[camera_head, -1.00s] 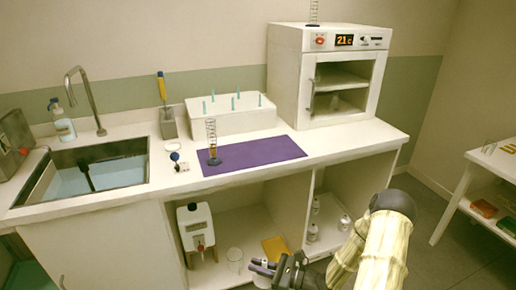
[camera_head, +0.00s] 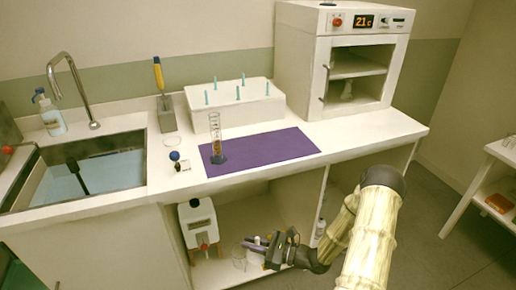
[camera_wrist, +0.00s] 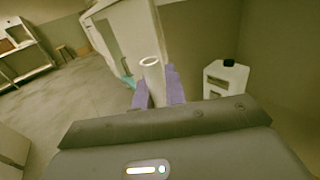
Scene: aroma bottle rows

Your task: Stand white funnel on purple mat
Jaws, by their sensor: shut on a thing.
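My gripper (camera_head: 254,243) is low in front of the open cabinet under the counter. In the wrist view its purple fingers (camera_wrist: 154,88) are shut on a white hollow piece with a round open rim, which looks like the white funnel (camera_wrist: 150,63). In the head view the held piece is small and partly hidden by the gripper. The purple mat (camera_head: 275,148) lies flat on the counter, above and beyond my gripper. A graduated cylinder with a dark base (camera_head: 216,140) stands upright on the mat's left end.
A white dispenser jug (camera_head: 198,225) stands in the cabinet, left of my gripper. The counter's front edge (camera_head: 330,166) lies above the gripper. A white peg rack (camera_head: 235,108) and an oven (camera_head: 312,70) stand behind the mat. The mat's middle and right are clear.

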